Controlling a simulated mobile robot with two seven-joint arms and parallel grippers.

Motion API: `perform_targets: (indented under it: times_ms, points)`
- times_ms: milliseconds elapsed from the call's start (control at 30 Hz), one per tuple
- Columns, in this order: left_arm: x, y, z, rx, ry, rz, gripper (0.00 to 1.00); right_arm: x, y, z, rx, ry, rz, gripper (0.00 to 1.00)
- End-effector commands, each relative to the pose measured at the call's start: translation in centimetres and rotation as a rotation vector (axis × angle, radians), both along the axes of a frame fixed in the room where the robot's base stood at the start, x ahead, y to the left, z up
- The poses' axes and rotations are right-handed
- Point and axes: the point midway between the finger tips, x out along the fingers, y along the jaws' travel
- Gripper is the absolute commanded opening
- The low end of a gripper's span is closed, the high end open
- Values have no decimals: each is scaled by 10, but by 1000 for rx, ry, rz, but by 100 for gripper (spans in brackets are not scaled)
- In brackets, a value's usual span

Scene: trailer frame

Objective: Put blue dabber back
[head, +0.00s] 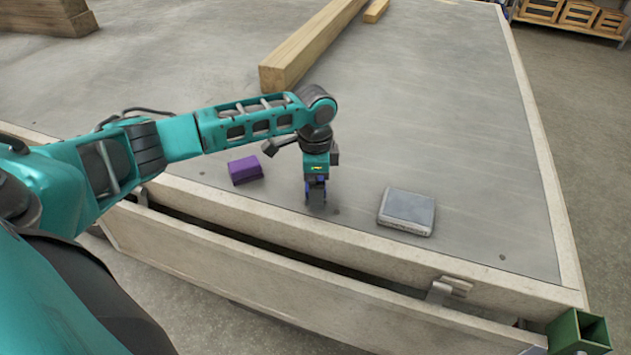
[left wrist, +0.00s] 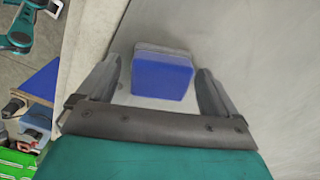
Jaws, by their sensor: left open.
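The blue dabber (left wrist: 163,80) is a small blue block with a pale grey layer along its far edge. It stands on the grey trailer deck (head: 450,120) near the front edge. My left gripper (head: 316,194) points down over it, and in the head view only bits of blue show between the fingers. In the left wrist view the fingers of my left gripper (left wrist: 157,72) are open, one on each side of the dabber, with a gap showing at both sides. My right gripper is in neither view.
A purple block (head: 245,170) lies left of the gripper, and a flat grey pad (head: 407,210) lies to the right. Long timber (head: 300,50) lies behind. The trailer's pale front rail (head: 300,230) runs close in front. A green open box (head: 580,331) is at lower right.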

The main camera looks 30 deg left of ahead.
Motion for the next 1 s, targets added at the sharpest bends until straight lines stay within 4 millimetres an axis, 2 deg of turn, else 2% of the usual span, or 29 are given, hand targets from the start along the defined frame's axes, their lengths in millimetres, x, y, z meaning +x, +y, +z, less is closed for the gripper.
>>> perform_targets:
  times_ms: [167,500,633,800,1000]
  points:
    - [1,0,12,0,-2,0,93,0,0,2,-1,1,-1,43]
    - [1,0,83,0,-3,-1,93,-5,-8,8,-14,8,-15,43]
    - [1,0,105,-1,-3,0,93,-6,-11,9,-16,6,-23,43]
    - [0,0,120,-1,-1,1,93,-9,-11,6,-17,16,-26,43]
    - [0,1,122,0,1,1,93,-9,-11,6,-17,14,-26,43]
